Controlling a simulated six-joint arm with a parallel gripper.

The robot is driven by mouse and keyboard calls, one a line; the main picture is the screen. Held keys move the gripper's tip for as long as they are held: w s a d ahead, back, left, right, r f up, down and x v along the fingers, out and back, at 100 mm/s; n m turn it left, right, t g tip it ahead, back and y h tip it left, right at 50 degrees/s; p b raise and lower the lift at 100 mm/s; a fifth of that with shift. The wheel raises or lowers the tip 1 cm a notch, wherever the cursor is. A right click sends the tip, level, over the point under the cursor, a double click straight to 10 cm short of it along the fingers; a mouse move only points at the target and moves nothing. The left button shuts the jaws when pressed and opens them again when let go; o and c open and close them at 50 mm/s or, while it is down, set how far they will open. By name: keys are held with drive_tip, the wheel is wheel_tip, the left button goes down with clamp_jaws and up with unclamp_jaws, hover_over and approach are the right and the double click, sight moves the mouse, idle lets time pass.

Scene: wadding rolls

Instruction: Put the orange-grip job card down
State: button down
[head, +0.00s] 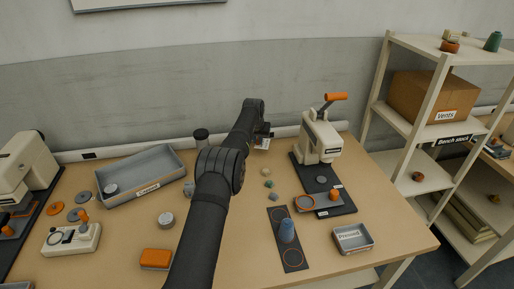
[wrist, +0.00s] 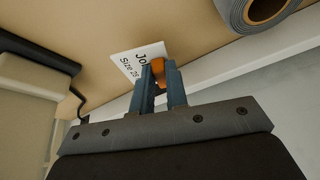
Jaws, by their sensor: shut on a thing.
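The job card (wrist: 138,61) is a white card with black print, partly readable as "Jo" and "Size 28" in the wrist view. Its orange grip (wrist: 158,68) sits between the fingers of my gripper (wrist: 161,75), which is shut on it. In the head view my gripper (head: 264,134) is at the back of the table, left of the cream press. The card shows there as a small white patch (head: 262,144) just below the gripper. I cannot tell whether the card touches the table.
A cream press (head: 321,138) with an orange handle stands to the right. A grey roll (wrist: 240,14) lies near the card in the wrist view. A grey tray (head: 139,190) is at the left.

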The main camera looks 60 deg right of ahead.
sight(257, 145)
drive_tip(key=shift+w+f, duration=0.25)
drive_tip(key=shift+f, duration=2)
drive_tip(key=c, duration=1.4)
unclamp_jaws()
drive_tip(key=shift+c, duration=0.2)
drive_tip(key=shift+s+a+r, duration=0.1)
drive_tip(key=shift+a+r, duration=0.05)
drive_tip(key=shift+r, duration=0.5)
drive_tip(key=v, duration=1.1)
drive_tip(key=shift+f, duration=0.15)
